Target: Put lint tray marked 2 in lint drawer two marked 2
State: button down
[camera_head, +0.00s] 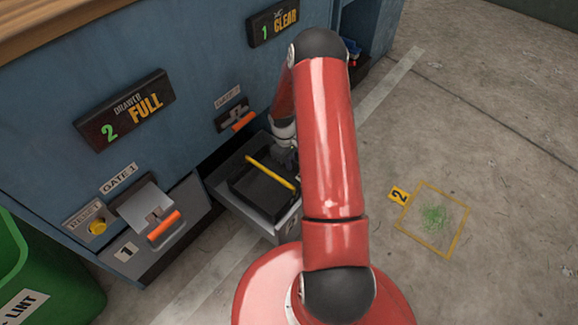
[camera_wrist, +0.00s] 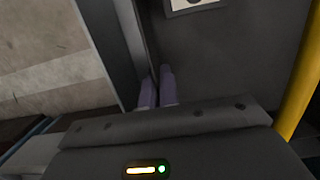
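The lint tray (camera_head: 262,198) is black with a yellow bar handle (camera_head: 270,173). No number is readable on the tray or drawer. My gripper (camera_wrist: 157,82) is at the tray's far right, mostly hidden by my arm in the head view. In the wrist view its fingers are close together beside a dark wall. I cannot tell whether a thin rim is between them. The yellow handle (camera_wrist: 300,85) is at the right there, apart from the fingers.
Drawer 1 (camera_head: 150,245) is closed, with an orange handle (camera_head: 164,230). A yellow reset button (camera_head: 97,227) is beside it, and a green lint bin (camera_head: 45,275) stands at lower left. A yellow floor square marked 2 (camera_head: 460,242) holds green lint.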

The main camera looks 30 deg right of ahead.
jog(key=shift+f, duration=0.75)
jog(key=shift+f, duration=0.15)
jog(key=c, duration=1.7)
grip_release()
